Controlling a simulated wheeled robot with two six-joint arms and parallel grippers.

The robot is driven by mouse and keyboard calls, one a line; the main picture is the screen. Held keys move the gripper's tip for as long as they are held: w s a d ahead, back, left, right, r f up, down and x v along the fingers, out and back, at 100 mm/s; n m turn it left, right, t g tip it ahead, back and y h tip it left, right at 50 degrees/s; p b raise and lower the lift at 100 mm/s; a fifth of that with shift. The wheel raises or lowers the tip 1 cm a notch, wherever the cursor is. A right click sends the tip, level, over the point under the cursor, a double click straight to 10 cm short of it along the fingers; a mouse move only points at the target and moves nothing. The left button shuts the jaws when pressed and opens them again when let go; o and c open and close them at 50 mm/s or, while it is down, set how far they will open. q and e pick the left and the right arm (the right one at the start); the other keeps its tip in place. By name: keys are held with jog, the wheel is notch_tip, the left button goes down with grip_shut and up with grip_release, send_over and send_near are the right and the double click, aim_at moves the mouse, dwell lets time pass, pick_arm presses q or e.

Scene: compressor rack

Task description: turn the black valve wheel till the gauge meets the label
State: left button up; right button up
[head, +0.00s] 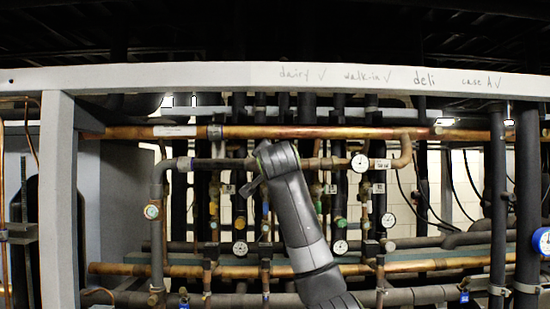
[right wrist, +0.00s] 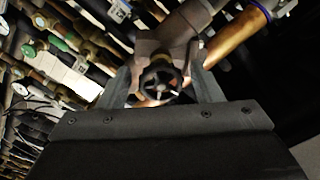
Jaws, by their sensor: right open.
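In the right wrist view the black valve wheel (right wrist: 160,82) is spoked and sits below a dull grey-brown valve body (right wrist: 172,42). My right gripper (right wrist: 160,73) is open, with one finger on each side of the wheel; I cannot tell whether either touches it. In the head view my right arm rises from the bottom and hides the wheel and the gripper. A white round gauge (head: 360,163) hangs at the right end of the upper pipe, with a white label (head: 382,164) beside it. The gauge's reading is too small to make out. My left gripper is not in view.
A copper pipe (head: 330,132) runs across under a pale beam (head: 230,77) with handwritten names. More gauges, such as one low in the middle (head: 340,247), sit among dark vertical pipes. A grey post (head: 57,200) stands at the left.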

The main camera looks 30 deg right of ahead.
jog(key=shift+a+r, duration=0.1)
jog(key=shift+c, duration=0.9)
jog(key=c, duration=0.8)
